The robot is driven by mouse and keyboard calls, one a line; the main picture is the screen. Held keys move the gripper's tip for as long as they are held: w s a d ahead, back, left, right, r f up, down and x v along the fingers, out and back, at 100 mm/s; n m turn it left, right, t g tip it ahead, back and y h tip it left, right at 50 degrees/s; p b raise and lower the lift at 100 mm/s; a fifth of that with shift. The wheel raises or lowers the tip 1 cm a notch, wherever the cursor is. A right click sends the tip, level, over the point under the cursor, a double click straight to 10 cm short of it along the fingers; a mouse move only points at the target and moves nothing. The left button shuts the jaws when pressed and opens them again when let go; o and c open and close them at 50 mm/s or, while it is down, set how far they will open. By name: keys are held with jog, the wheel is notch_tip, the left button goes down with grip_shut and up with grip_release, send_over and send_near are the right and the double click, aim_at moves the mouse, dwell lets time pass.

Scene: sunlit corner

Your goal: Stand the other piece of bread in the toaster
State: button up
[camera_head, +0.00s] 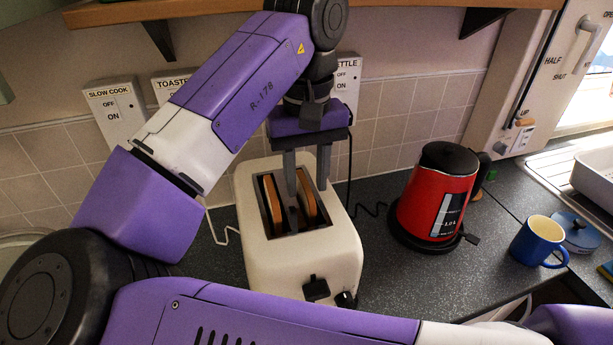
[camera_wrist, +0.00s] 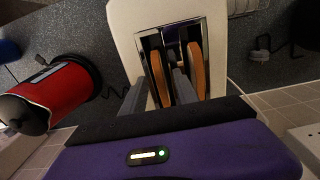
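The cream toaster (camera_head: 300,262) stands on the counter with two slots; it also shows in the wrist view (camera_wrist: 122,18). One piece of bread (camera_head: 271,203) stands in its left slot. The other piece of bread (camera_head: 308,200) stands in the right slot, leaning slightly. In the wrist view this right-slot bread (camera_wrist: 161,78) is on the left and the other (camera_wrist: 195,70) on the right. My gripper (camera_head: 308,185) points down over the toaster, its fingers on either side of the right-slot bread. The fingers look spread wider than the slice. The bread's lower parts are hidden in the slots.
A red kettle (camera_head: 434,195) stands on its base to the right of the toaster. The tiled wall with switches (camera_head: 117,108) is close behind. My arm crosses the left and front.

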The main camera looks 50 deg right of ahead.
notch_tip(320, 180, up, 8)
jog(key=shift+f, duration=0.1)
dwell(0.5)
jog(key=shift+s, duration=0.15)
dwell(0.5)
